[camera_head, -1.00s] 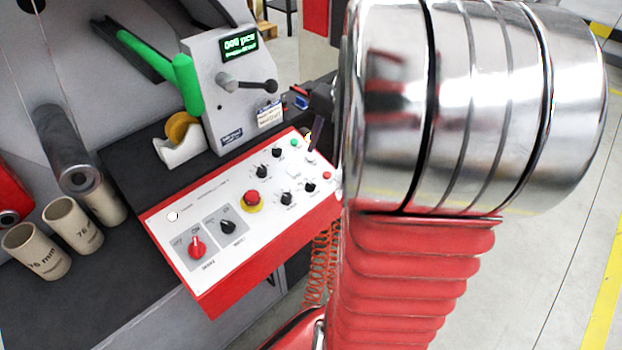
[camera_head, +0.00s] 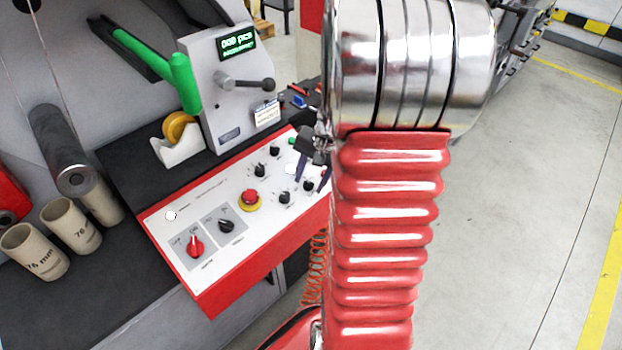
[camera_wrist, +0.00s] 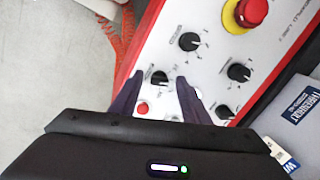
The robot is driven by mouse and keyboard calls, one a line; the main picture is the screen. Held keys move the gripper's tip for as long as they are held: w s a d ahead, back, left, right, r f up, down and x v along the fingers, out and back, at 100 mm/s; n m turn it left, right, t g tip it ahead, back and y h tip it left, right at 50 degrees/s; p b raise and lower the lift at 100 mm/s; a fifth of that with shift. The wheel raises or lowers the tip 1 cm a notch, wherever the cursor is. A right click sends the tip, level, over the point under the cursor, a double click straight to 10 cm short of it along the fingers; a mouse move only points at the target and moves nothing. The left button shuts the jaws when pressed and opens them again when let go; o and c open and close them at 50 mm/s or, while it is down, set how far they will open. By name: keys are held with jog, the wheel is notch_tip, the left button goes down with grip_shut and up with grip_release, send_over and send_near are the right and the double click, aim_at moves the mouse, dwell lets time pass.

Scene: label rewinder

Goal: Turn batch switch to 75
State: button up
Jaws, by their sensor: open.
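The white control panel (camera_head: 170,253) with a red rim carries several black knobs; their labels are too small to read, so I cannot tell which one is the batch switch. My gripper (camera_head: 311,182) is open over the panel's right end. In the wrist view, a black knob (camera_wrist: 159,78) lies between the tips of my gripper (camera_wrist: 158,82). The same knob shows in the head view (camera_head: 308,187). I cannot tell whether the fingers touch it. Other black knobs (camera_wrist: 190,41) and (camera_wrist: 239,72) sit beside it. A small red button (camera_wrist: 142,108) is close to one finger.
A red emergency stop (camera_head: 250,196) with a yellow collar stands mid-panel. A red knob (camera_head: 195,246) is at the left end. Behind the panel are a counter display box (camera_head: 225,100) with a lever and a tape dispenser (camera_head: 180,148). An orange coiled cable (camera_head: 315,265) hangs below.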

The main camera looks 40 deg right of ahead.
jog(key=shift+f, duration=0.25)
jog(key=shift+c, duration=0.5)
jog(key=c, duration=1)
